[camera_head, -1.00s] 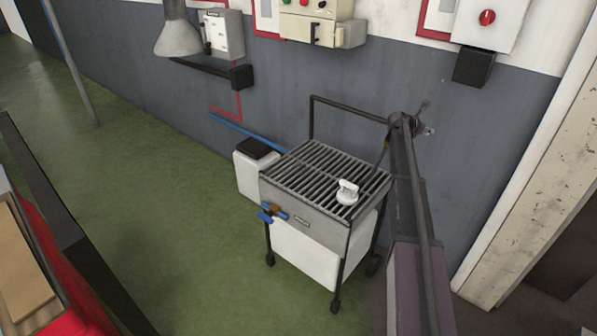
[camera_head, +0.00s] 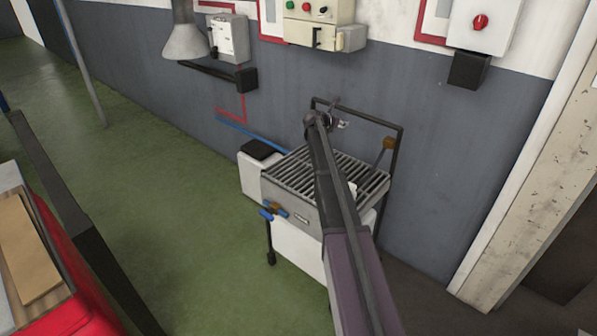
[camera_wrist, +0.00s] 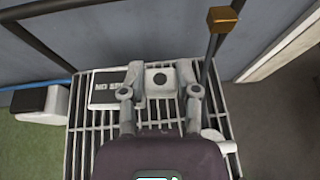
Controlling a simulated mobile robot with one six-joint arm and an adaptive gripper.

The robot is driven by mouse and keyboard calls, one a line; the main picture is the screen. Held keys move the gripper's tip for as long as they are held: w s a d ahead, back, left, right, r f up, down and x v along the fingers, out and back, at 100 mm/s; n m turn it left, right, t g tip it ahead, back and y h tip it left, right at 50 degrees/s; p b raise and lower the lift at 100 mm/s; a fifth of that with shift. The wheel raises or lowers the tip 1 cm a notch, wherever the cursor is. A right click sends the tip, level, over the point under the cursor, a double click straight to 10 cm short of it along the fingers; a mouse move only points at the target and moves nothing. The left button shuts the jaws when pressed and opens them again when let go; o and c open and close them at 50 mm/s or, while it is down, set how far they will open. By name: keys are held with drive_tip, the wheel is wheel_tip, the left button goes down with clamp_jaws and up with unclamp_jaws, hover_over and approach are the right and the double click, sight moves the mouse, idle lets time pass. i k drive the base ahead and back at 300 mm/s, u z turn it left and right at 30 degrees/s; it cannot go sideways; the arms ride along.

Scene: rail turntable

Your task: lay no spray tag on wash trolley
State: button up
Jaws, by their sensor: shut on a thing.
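The wash trolley (camera_head: 292,178) stands against the grey wall, with a slatted grate on top. Its grate (camera_wrist: 85,150) fills the lower middle of the wrist view. My gripper (camera_wrist: 160,78) is shut on the no spray tag (camera_wrist: 105,78), a pale piece with a dark panel lettered "NO" and more, partly hidden by a finger. A pale block with a dark round spot sits between the fingertips. In the head view my gripper (camera_head: 330,117) is over the trolley's far side, and the tag is too small to make out. Whether the tag touches the grate I cannot tell.
A white handled object (camera_wrist: 213,140) lies on the grate, right of my gripper. The trolley's dark rail (camera_head: 402,150) carries a brown block (camera_wrist: 222,18). A white container with a black lid (camera_head: 260,150) stands left of the trolley. Grate slats at left are bare.

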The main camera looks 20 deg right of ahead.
sight(301, 163)
drive_tip(key=u, duration=0.15)
drive_tip(key=i, duration=1)
drive_tip(key=u, duration=0.05)
